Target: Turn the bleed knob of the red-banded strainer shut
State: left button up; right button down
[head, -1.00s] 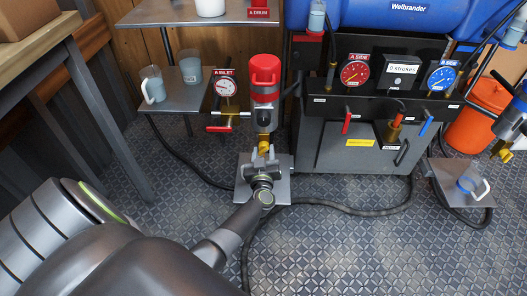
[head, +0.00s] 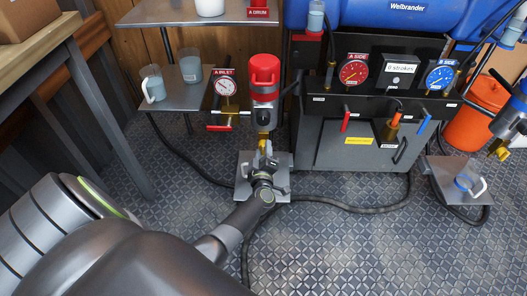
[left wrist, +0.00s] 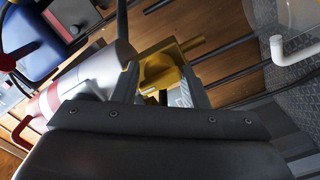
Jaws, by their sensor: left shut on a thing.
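The red-banded strainer (head: 264,92) stands upright at the middle of the head view, with a red cap and a grey body. Its yellow bleed knob (head: 263,144) is at the bottom, and it also shows in the left wrist view (left wrist: 162,78). My left gripper (head: 264,158) reaches up to the knob from below. In the left wrist view its fingers (left wrist: 160,88) lie on both sides of the yellow knob, shut on it. The fingers partly hide the knob in the head view. My right gripper is not in view.
The A inlet gauge (head: 225,87) and a red-handled valve (head: 219,128) are left of the strainer. The pump cabinet (head: 350,149) stands close on the right. A black hose (head: 345,208) crosses the floor.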

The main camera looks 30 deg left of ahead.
pick_arm(q)
jog(key=shift+n, duration=0.3)
jog(key=o, duration=0.8)
jog(key=shift+s, duration=0.15)
jog(key=p+v, duration=0.2)
jog(key=v, duration=1.5)
jog(key=shift+s, duration=0.15)
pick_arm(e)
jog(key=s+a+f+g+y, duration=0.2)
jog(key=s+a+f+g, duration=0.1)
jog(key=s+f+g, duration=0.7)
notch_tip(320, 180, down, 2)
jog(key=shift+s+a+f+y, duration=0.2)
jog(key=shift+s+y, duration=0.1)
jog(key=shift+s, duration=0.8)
pick_arm(q)
jog(key=shift+h, duration=0.3)
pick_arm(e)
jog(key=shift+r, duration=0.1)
